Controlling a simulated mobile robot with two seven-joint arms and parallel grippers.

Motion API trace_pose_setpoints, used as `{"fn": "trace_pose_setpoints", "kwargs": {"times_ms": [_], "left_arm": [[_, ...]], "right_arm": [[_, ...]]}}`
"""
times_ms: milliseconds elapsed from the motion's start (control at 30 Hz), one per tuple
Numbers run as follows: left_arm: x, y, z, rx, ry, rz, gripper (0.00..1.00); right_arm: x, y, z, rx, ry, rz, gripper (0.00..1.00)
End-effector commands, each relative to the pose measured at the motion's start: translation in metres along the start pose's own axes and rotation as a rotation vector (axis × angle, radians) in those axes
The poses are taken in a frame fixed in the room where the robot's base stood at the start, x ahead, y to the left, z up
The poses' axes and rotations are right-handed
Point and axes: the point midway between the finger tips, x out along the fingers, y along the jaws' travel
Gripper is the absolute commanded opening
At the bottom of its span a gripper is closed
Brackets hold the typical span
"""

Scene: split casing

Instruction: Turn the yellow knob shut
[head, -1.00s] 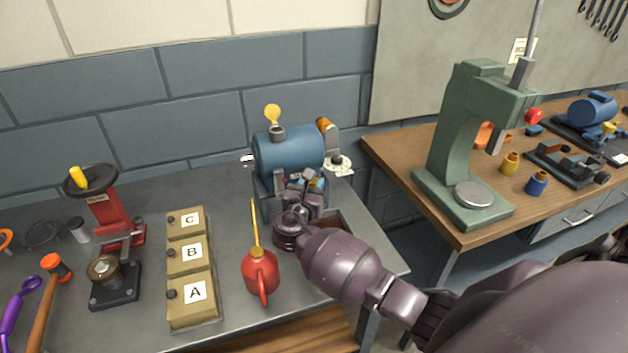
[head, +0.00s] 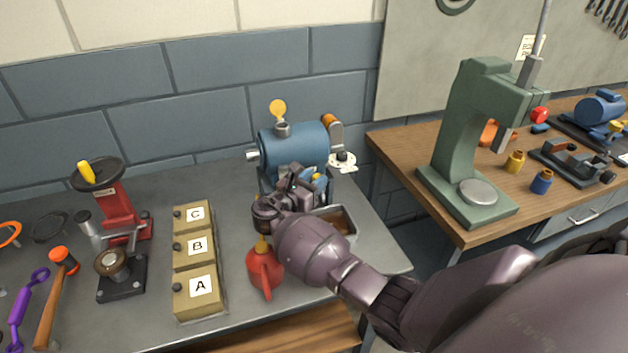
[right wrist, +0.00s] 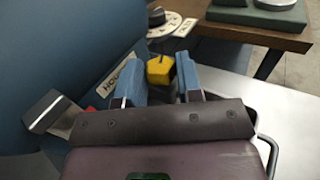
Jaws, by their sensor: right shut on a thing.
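The yellow knob (right wrist: 159,70) sits between the two blue fingertips of my right gripper (right wrist: 160,84), which is shut on it. In the head view, my right gripper (head: 309,181) reaches to the front of a blue motor-like machine (head: 292,147), and a small bit of yellow shows at its fingertips. A white dial plate with dark markings (right wrist: 172,26) lies just beyond the knob in the wrist view. My gripper hides much of the machine's lower front. My left gripper is not in view.
A red oil can (head: 264,268) stands close under my right wrist. Boxes labelled A, B and C (head: 197,285) and a red-and-black stand (head: 118,212) are to the left. A small tray (head: 345,212) lies right of the wrist. A green press (head: 465,150) stands on the wooden bench.

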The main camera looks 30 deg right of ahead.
Motion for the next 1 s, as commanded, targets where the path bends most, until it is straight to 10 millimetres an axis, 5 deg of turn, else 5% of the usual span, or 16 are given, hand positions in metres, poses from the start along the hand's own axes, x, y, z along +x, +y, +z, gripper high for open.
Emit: {"fn": "trace_pose_setpoints", "kwargs": {"times_ms": [167,200,333,767,1000], "left_arm": [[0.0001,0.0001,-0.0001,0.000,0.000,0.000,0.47],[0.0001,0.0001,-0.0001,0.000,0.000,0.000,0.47],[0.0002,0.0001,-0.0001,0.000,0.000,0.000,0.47],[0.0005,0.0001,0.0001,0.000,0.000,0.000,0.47],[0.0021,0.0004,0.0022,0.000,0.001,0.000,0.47]], "right_arm": [[0.0003,0.0001,0.0003,0.001,0.000,0.001,0.09],[0.0003,0.0001,0.0003,0.001,0.000,0.001,0.38],[0.0004,0.0000,0.0003,0.001,0.000,0.001,0.58],[0.0008,-0.0016,-0.0001,0.001,-0.001,0.035,0.59],[0.0019,-0.0059,-0.0010,0.000,-0.002,0.202,0.59]]}}
